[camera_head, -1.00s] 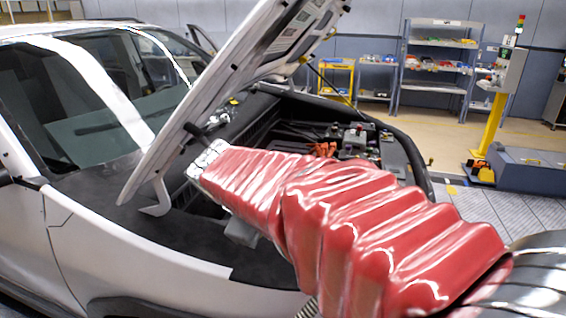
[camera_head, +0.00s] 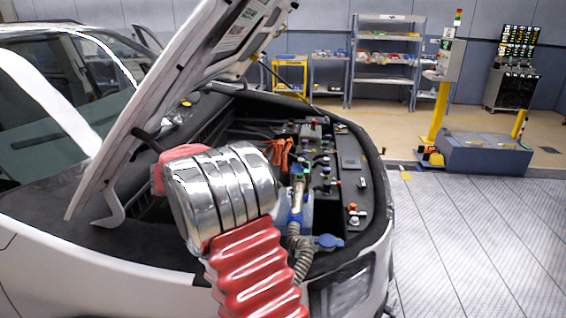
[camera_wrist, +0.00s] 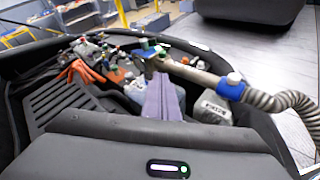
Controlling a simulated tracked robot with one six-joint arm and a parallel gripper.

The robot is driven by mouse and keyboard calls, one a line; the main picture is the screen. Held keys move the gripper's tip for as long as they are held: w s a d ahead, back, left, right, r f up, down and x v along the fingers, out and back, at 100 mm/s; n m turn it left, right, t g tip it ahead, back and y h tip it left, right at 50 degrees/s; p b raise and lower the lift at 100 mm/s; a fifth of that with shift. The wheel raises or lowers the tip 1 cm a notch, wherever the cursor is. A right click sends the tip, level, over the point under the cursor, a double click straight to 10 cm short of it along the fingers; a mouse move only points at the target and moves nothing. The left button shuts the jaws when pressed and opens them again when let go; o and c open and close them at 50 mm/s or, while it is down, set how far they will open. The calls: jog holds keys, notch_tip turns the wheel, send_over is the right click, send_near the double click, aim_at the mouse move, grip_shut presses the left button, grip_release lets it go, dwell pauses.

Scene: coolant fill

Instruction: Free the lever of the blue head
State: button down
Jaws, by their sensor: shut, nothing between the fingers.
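The blue head (camera_head: 295,216) sits on the end of a grey corrugated hose (camera_head: 302,262) at the right side of the engine bay. In the wrist view its blue collar (camera_wrist: 231,88), with a white button on top, joins the hose to a grey metal spout (camera_wrist: 192,73). The spout reaches left toward a green and blue fitting (camera_wrist: 150,46). I cannot make out the lever clearly. My gripper (camera_wrist: 163,80) is shut and empty, its fingers pointing ahead into the bay, apart from the collar and left of it in the picture. In the head view my arm hides it.
The raised hood (camera_head: 150,95) stands over the bay at the left. Orange cables (camera_head: 283,152) and several small fittings lie around the spout. A blue cap (camera_head: 328,242) is near the front edge. The floor (camera_head: 460,240) right of the car is clear.

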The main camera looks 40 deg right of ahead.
aim_at(292, 158)
jog(key=w+d+f+n+h, duration=0.3)
jog(key=w+d+n+h, duration=0.1)
jog(key=w, duration=0.3)
jog(key=shift+d+f, duration=0.2)
jog(key=shift+d, duration=0.5)
jog(key=shift+w+d, duration=0.1)
jog(key=d, duration=0.4)
jog(key=s+d, duration=0.1)
jog(key=d, duration=0.8)
jog(key=shift+s+d, duration=0.3)
jog(key=shift+d, duration=0.05)
jog(key=shift+a, duration=0.15)
jog(key=shift+w, duration=0.1)
